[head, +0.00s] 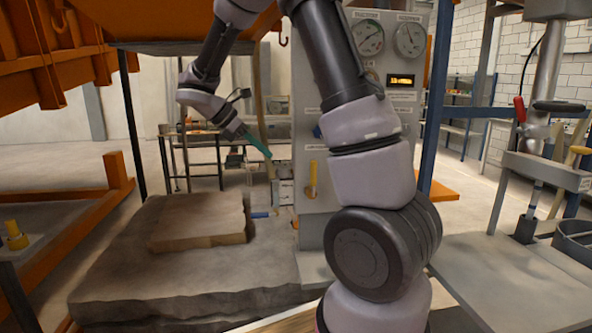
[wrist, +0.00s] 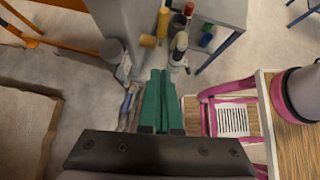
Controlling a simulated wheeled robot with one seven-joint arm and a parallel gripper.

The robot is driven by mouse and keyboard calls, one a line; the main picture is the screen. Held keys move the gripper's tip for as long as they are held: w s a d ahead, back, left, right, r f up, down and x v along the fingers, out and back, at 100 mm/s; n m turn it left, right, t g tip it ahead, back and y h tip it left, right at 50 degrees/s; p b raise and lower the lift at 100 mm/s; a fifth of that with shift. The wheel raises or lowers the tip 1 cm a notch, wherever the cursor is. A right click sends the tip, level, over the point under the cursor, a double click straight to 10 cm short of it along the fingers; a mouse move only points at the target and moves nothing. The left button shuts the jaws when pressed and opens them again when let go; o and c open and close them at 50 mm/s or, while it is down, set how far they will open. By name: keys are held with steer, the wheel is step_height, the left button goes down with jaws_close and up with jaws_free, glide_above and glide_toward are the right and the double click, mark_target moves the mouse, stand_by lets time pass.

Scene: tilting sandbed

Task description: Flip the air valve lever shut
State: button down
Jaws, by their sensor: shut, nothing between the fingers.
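My gripper (head: 267,154) has teal fingers pressed together with nothing between them. It points down and right at the left side of the grey gauge panel (head: 335,90). A blue handle (head: 262,214) sticks out left from low on the panel's side, below my fingertips. A yellow lever (head: 312,178) hangs upright on the panel's front. I cannot read which is the air valve lever. In the wrist view my closed gripper (wrist: 160,74) is in the middle, with a small blue handle (wrist: 128,100) just left of it and a yellow handle (wrist: 149,41) beyond the tips. No contact is clear.
Rough stone slabs (head: 200,222) lie left of the panel. An orange frame (head: 95,210) stands at the left. A grey bench (head: 510,265) with a clamp stand is at the right. My arm hides part of the panel's front. Open floor lies behind the slabs.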

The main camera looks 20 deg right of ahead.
glide_toward(313, 180)
step_height(313, 180, down, 3)
steer(key=d, duration=0.3)
steer(key=shift+w+d+f, duration=0.3)
steer(key=shift+w+d, duration=0.05)
steer(key=shift+d, duration=0.1)
stand_by(0.4)
